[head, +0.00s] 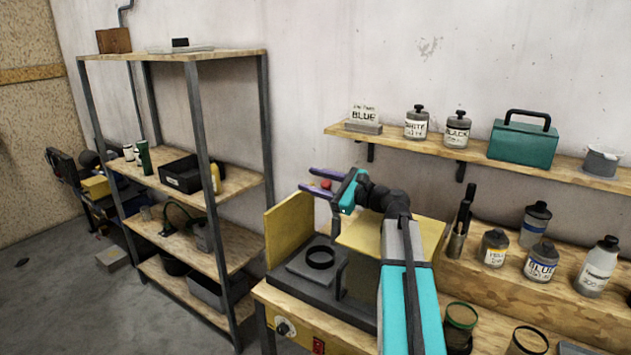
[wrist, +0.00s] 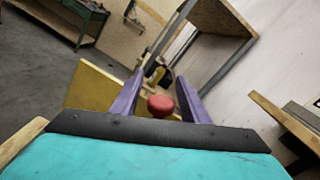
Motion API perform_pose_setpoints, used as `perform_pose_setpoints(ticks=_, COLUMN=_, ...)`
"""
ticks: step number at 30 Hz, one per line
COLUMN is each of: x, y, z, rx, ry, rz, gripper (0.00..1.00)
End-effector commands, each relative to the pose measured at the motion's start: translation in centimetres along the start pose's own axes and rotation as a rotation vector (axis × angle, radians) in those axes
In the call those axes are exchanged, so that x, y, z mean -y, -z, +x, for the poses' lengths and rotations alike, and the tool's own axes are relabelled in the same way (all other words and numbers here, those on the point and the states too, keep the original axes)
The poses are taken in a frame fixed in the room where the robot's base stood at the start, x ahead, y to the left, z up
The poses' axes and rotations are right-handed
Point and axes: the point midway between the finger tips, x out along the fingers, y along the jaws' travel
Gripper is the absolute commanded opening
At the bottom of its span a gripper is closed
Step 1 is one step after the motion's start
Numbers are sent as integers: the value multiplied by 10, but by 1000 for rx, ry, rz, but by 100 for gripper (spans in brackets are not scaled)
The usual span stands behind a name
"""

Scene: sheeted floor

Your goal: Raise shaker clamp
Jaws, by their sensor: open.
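The shaker (head: 310,290) stands on the bench, with a dark grey base, yellow panels and a black ring (head: 320,257) on a plate. A red knob (head: 326,184) shows above it, presumably the clamp's handle; the part under it is mostly hidden by my arm and gripper. My gripper (head: 306,179) has purple fingers, spread open on either side of the knob. In the wrist view the red knob (wrist: 160,104) sits between the open fingers (wrist: 160,78), with a gap visible on both sides. No grip on it shows.
A yellow shaker panel (wrist: 90,88) rises left of the fingers in the wrist view. A wall shelf (head: 480,155) with jars and a teal box is at right. Bottles stand on the bench riser (head: 540,290). A tall shelf rack (head: 205,130) stands left; open floor lies beyond.

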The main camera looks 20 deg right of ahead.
Motion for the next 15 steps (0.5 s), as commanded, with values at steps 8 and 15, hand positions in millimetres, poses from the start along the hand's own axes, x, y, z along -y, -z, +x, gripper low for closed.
perform_pose_setpoints(ticks=8, x=0, y=1, z=-18, rx=0, ry=2, rz=0, gripper=41)
perform_pose_setpoints(ticks=15, x=-1, y=2, z=-51, rx=0, ry=2, rz=-1, gripper=41)
